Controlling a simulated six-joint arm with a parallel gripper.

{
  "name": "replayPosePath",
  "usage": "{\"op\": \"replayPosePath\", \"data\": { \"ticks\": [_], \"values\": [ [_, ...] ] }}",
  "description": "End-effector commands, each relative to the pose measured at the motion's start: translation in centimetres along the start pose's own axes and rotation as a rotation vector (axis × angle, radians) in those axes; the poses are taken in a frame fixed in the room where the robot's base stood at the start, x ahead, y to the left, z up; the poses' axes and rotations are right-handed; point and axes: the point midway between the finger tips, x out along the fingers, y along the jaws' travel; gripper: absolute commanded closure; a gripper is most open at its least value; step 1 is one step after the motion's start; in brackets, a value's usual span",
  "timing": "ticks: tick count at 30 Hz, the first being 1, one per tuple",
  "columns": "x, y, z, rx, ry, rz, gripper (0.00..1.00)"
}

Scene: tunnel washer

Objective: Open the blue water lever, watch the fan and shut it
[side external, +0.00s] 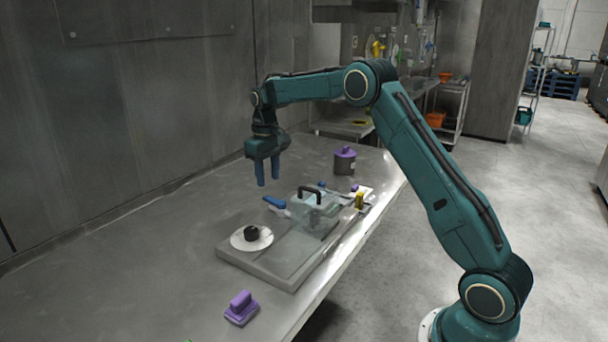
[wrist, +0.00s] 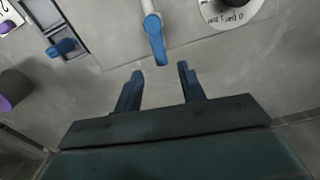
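The blue water lever (side external: 274,202) sits on a white pipe at the wall-side edge of the grey board. In the wrist view the lever (wrist: 155,40) points toward my gripper, ahead of the fingertips and roughly in line with the gap between them. My gripper (side external: 267,183) hangs above the bench, fingers down, apart from the lever. In the wrist view my gripper (wrist: 160,71) is open, with nothing between its two blue fingers. A clear box (side external: 314,216) with a black handle stands on the board. I cannot make out a fan in either view.
A white dial with a black knob (side external: 251,233) lies beside the lever. A blue-knobbed slider (wrist: 62,47) is on its other side. A grey pot with a purple lid (side external: 345,160) and a purple brush (side external: 241,308) stand on the bench. The wall-side bench is clear.

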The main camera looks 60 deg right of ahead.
Motion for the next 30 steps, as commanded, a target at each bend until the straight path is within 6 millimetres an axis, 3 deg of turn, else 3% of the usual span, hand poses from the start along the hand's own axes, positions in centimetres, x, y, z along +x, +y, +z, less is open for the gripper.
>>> {"op": "replayPosePath", "data": {
  "ticks": [6,12,24,25,30],
  "values": [
    [3.2,0.0,0.1,0.0,-0.004,-0.001,0.6],
    [5.0,0.0,0.0,0.0,-0.001,0.0,0.6],
    [5.5,0.0,0.0,0.0,0.0,0.0,0.6],
    [5.5,0.0,0.0,0.0,0.0,0.0,0.62],
    [5.5,0.0,0.0,0.0,0.0,0.0,0.95]
  ]
}}
